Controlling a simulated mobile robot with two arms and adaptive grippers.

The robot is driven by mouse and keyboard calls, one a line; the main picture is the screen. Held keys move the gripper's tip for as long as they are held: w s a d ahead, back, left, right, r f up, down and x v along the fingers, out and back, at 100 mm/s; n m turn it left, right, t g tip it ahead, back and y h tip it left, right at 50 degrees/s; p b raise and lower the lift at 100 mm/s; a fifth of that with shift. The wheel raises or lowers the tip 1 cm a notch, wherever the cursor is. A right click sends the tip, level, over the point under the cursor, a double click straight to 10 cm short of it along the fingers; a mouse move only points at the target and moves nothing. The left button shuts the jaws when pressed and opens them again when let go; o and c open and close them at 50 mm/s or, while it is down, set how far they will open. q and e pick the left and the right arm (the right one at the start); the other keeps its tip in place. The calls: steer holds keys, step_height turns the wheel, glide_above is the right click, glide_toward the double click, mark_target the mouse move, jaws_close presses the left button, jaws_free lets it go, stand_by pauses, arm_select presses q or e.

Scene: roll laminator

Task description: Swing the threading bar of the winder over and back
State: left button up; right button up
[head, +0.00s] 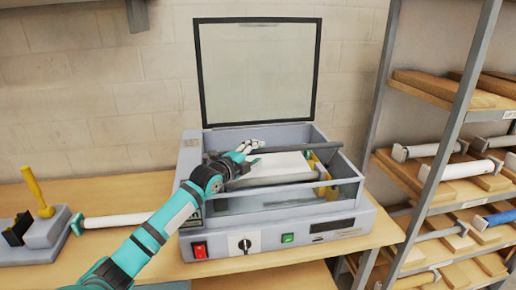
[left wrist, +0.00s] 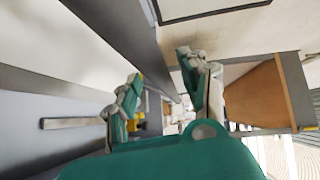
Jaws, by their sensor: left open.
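The winder is a grey machine (head: 190,160) on the bench with its glass lid (head: 258,75) raised. A dark bar (head: 318,148), which looks like the threading bar, lies across the machine's open top, above a white roll or sheet (head: 285,166). My left gripper (head: 250,150) reaches over the left part of the opening, close to the bar. In the left wrist view its fingers (left wrist: 160,68) are spread, with nothing held between them. A long dark grey beam (left wrist: 125,35) runs behind the fingers there; I cannot tell whether it is the bar or the housing edge. My right gripper is not in view.
The machine front carries a red switch (head: 199,250), a black knob (head: 244,244) and a green button (head: 288,238). A grey fixture with a yellow handle (head: 37,190) stands at the left. A metal shelf rack (head: 440,150) with rolls stands close on the right.

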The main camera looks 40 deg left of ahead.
arm_select(q)
steer(key=shift+w, duration=0.8)
steer(key=shift+c, duration=0.3)
steer(key=shift+f, duration=0.1)
jaws_close()
